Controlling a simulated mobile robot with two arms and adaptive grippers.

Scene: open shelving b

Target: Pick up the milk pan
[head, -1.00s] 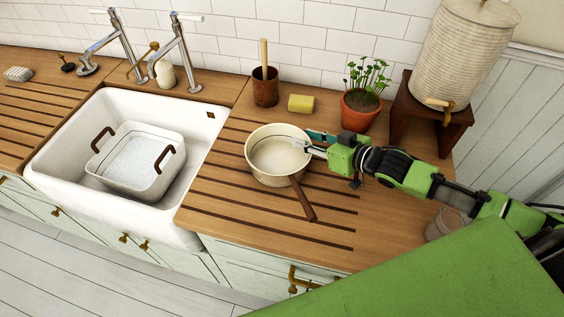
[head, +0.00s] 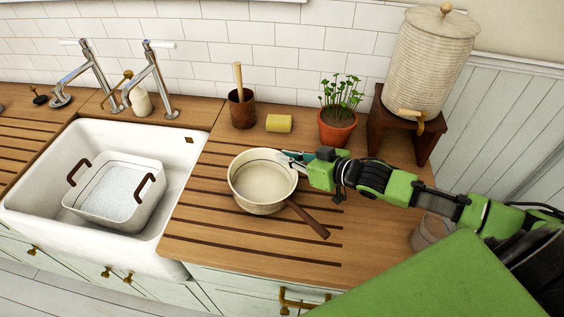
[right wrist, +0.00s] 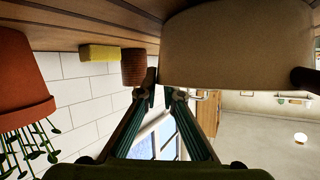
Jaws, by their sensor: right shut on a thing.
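The milk pan (head: 262,182), cream with a dark rim and a brown wooden handle, is upright at the grooved part of the wooden counter. Its handle points to the lower right. My right gripper (head: 291,159) is at the pan's right back rim, shut on the pan's wall. In the right wrist view the pan (right wrist: 235,45) fills the upper right, upside down in the picture, with the fingers (right wrist: 160,92) at its edge. I cannot tell whether the pan's base touches the counter. My left gripper is not in view.
A white sink (head: 35,205) with a handled basin (head: 118,200) is left of the pan. Behind stand a brown cup with a wooden stick (head: 242,112), a yellow sponge (head: 279,123) and a potted plant (head: 337,130). A ceramic dispenser (head: 432,65) on a wooden stand is at right.

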